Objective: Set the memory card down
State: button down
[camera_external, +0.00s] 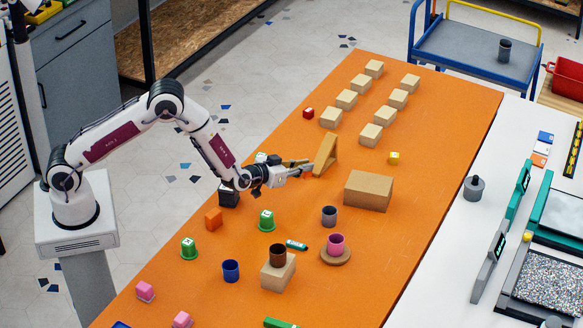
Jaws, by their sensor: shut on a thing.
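My gripper (304,169) is near the middle of the orange table (250,185), low over its surface and just left of the foot of a tan wooden wedge (326,153). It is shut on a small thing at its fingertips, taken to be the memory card. The card is mostly hidden by the fingers and too small to make out. I cannot tell whether it touches the table or the wedge.
A cardboard-brown box (368,191) stands right of the wedge. Several tan blocks (371,134) stand in rows behind. A grey cup (329,216), a pink cup on a round wooden base (336,257) and a green stamp (266,221) are in front.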

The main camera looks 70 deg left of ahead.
aim_at(303, 175)
jog(key=shift+f, duration=0.1)
jog(key=shift+f, duration=1.8)
jog(key=shift+f, duration=0.1)
jog(key=c, duration=2.1)
grip_release()
jog(key=shift+c, duration=0.2)
jog(key=shift+v, duration=3.85)
jog(key=shift+w, duration=0.1)
